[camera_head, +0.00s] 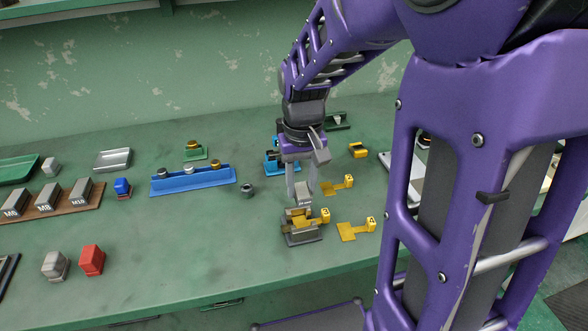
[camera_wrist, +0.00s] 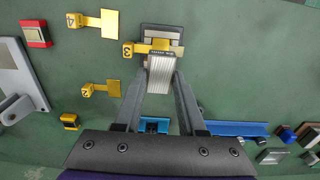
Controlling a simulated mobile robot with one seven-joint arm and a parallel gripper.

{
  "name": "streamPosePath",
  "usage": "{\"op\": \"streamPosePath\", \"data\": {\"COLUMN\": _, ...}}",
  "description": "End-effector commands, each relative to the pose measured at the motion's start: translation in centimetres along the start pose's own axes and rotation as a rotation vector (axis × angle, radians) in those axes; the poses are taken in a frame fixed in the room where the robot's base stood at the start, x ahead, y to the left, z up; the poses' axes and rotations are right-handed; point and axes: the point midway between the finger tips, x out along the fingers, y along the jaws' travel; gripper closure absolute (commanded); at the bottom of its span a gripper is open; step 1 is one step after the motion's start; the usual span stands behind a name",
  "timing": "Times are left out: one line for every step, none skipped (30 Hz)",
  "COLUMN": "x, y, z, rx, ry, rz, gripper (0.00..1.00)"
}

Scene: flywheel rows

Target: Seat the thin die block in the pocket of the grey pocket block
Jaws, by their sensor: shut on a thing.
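My gripper (camera_head: 302,198) is shut on a small light grey block, the thin die block (camera_wrist: 161,75), which has a ridged side and small dark marks on its top edge. The fingers grip it from both sides, and it also shows in the wrist view between the fingertips (camera_wrist: 160,88). The grey pocket block (camera_head: 301,239) is directly below and beyond the held block; it also shows in the wrist view (camera_wrist: 162,31). A yellow gauge with a numbered tag (camera_wrist: 129,49) lies across it. The held block and gauge hide the pocket, so I cannot tell whether the die touches it.
Two more yellow tagged gauges (camera_head: 354,230) (camera_head: 336,186) lie right of the pocket block. A blue rail with knobs (camera_head: 193,181) and a dark nut (camera_head: 247,190) are to the left. A blue fixture (camera_head: 272,166) stands behind. The table left of the pocket block is clear.

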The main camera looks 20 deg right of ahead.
Motion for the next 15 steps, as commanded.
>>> {"op": "streamPosePath", "data": {"x": 0.7, "y": 0.0, "z": 0.0, "rx": 0.0, "ry": 0.0, "rz": 0.0, "gripper": 1.0}}
{"op": "streamPosePath", "data": {"x": 0.9, "y": 0.0, "z": 0.0, "rx": 0.0, "ry": 0.0, "rz": 0.0, "gripper": 1.0}}
{"op": "streamPosePath", "data": {"x": 1.3, "y": 0.0, "z": 0.0, "rx": 0.0, "ry": 0.0, "rz": 0.0, "gripper": 1.0}}
{"op": "streamPosePath", "data": {"x": 1.6, "y": 0.0, "z": 0.0, "rx": 0.0, "ry": 0.0, "rz": 0.0, "gripper": 1.0}}
{"op": "streamPosePath", "data": {"x": 1.9, "y": 0.0, "z": 0.0, "rx": 0.0, "ry": 0.0, "rz": 0.0, "gripper": 1.0}}
{"op": "streamPosePath", "data": {"x": 2.3, "y": 0.0, "z": 0.0, "rx": 0.0, "ry": 0.001, "rz": 0.0, "gripper": 1.0}}
{"op": "streamPosePath", "data": {"x": 2.6, "y": 0.0, "z": 0.0, "rx": 0.0, "ry": 0.001, "rz": 0.0, "gripper": 1.0}}
{"op": "streamPosePath", "data": {"x": 2.9, "y": 0.0, "z": 0.0, "rx": 0.0, "ry": 0.001, "rz": 0.0, "gripper": 1.0}}
{"op": "streamPosePath", "data": {"x": 3.3, "y": 0.0, "z": 0.0, "rx": 0.0, "ry": 0.0, "rz": 0.0, "gripper": 1.0}}
{"op": "streamPosePath", "data": {"x": 3.6, "y": 0.0, "z": 0.0, "rx": 0.0, "ry": 0.0, "rz": 0.0, "gripper": 1.0}}
{"op": "streamPosePath", "data": {"x": 3.8, "y": 0.0, "z": 0.0, "rx": 0.0, "ry": 0.0, "rz": 0.0, "gripper": 1.0}}
{"op": "streamPosePath", "data": {"x": 4.2, "y": 0.0, "z": 0.0, "rx": 0.0, "ry": 0.0, "rz": 0.0, "gripper": 1.0}}
{"op": "streamPosePath", "data": {"x": 4.4, "y": 0.0, "z": 0.0, "rx": 0.0, "ry": 0.0, "rz": 0.0, "gripper": 1.0}}
{"op": "streamPosePath", "data": {"x": 4.6, "y": 0.0, "z": 0.0, "rx": 0.0, "ry": 0.0, "rz": 0.0, "gripper": 1.0}}
{"op": "streamPosePath", "data": {"x": 4.8, "y": 0.0, "z": 0.0, "rx": 0.0, "ry": 0.0, "rz": 0.0, "gripper": 1.0}}
